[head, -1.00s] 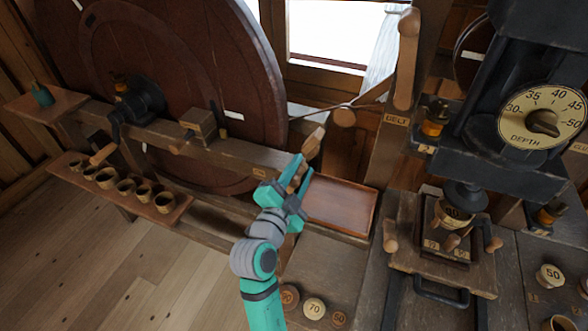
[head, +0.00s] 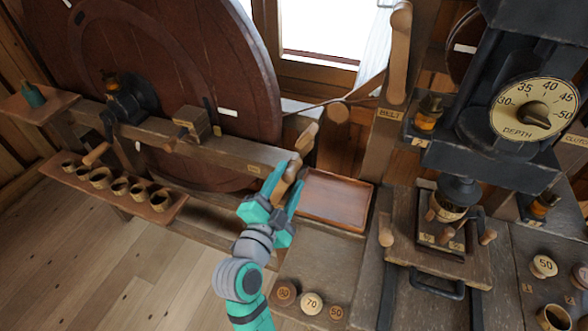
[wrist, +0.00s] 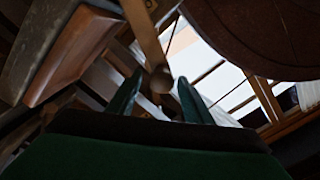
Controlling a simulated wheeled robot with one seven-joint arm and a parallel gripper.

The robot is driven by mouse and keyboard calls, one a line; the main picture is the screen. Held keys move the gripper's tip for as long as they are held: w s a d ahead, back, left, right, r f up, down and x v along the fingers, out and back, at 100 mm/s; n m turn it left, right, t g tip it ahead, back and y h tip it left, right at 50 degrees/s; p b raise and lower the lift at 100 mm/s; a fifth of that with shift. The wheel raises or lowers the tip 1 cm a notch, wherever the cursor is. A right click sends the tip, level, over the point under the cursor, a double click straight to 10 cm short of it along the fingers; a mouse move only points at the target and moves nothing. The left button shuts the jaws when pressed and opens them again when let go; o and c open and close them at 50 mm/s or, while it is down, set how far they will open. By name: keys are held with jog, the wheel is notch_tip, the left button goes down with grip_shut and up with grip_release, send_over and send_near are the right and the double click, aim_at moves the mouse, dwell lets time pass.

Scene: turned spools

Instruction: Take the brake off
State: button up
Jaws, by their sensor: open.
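A pale wooden lever (head: 307,139), which I take to be the brake, stands tilted at the right end of the long bench beam, beside the great wheel (head: 170,75). A small label (head: 253,170) on the beam near it is too small to read. My gripper (head: 284,186) is open, its teal fingers pointing up around or in front of the lever's lower part; I cannot tell whether they touch it. In the wrist view a wooden bar with a rounded end (wrist: 159,80) shows between the spread fingers, apparently the same lever.
A wooden tray (head: 335,215) lies just right of my gripper. A lever marked BELT (head: 400,50) and a depth-dial press (head: 533,112) stand to the right. A shelf of small cups (head: 180,208) is at left, with numbered spools (head: 312,303) in front.

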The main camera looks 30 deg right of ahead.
jog(key=v, duration=0.5)
jog(key=shift+s+a, duration=0.25)
jog(key=shift+a, duration=0.05)
jog(key=shift+w+f, duration=0.1)
jog(key=shift+w+a+f+n, duration=0.1)
jog(key=shift+a+f+n, duration=0.1)
jog(key=shift+f+n, duration=0.1)
jog(key=s+a+f+n+t+y, duration=0.2)
jog(key=s+a+f+n+y, duration=0.1)
jog(key=a+f+n+y, duration=0.35)
jog(key=s+a+f+n+t+y, duration=0.25)
jog(key=a+f+n, duration=0.35)
jog(key=f+n, duration=0.3)
jog(key=s+a+f+n+y, duration=0.1)
jog(key=s+a, duration=0.3)
jog(key=s, duration=0.6)
jog(key=s+a+f+n+y, duration=0.2)
jog(key=s+a+n+y, duration=0.2)
jog(key=s, duration=0.7)
jog(key=shift+a+y, duration=0.3)
jog(key=shift+a, duration=0.2)
